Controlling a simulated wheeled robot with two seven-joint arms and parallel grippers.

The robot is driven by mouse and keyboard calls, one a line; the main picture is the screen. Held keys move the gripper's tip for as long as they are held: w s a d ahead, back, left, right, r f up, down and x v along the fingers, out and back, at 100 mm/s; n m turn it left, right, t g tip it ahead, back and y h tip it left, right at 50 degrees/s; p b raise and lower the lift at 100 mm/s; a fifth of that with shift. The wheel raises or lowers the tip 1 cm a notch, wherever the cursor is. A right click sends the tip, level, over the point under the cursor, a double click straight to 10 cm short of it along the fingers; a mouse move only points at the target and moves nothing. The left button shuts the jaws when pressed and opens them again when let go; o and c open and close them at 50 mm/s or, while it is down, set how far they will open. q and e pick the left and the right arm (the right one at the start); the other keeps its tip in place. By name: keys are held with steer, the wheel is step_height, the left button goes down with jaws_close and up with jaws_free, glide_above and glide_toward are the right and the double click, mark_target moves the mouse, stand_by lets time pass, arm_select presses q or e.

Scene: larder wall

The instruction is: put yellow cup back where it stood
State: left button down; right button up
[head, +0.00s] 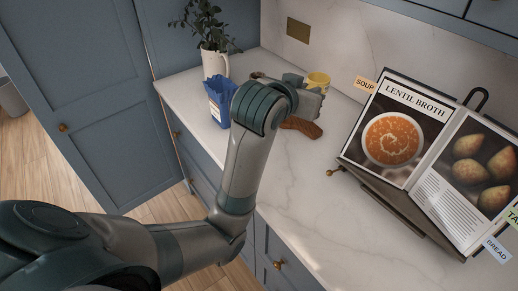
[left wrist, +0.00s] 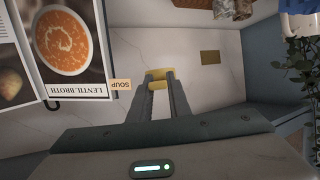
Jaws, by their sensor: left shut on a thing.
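The yellow cup (head: 319,79) shows in the head view just beyond my left gripper (head: 308,90), over the back part of the marble counter. My gripper and wrist hide its lower part there. In the left wrist view the yellow cup (left wrist: 160,73) sits between the fingertips of my left gripper (left wrist: 160,78), which is shut on it. I cannot tell whether the cup touches the counter. My right gripper is in neither view.
A blue packet (head: 221,98) and a white jug (head: 215,64) with a plant stand left of my wrist. A brown item (head: 302,127) lies just in front of my gripper. An open cookbook (head: 425,150) on a stand fills the right. The front middle counter (head: 300,185) is clear.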

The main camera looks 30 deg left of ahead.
arm_select(q)
steer(key=shift+w+a+f, duration=0.15)
steer(key=shift+a+f, duration=0.2)
steer(key=shift+a, duration=0.1)
steer(key=s+a+f+m+h, duration=0.2)
steer(key=f, duration=0.4)
steer(key=s+a+f+m+g+h, duration=0.1)
steer(key=s+a+f+m+h, duration=0.1)
steer(key=f, duration=0.4)
steer(key=shift+s+f+h, duration=0.4)
steer(key=shift+s+h, duration=0.15)
steer(key=shift+h, duration=0.05)
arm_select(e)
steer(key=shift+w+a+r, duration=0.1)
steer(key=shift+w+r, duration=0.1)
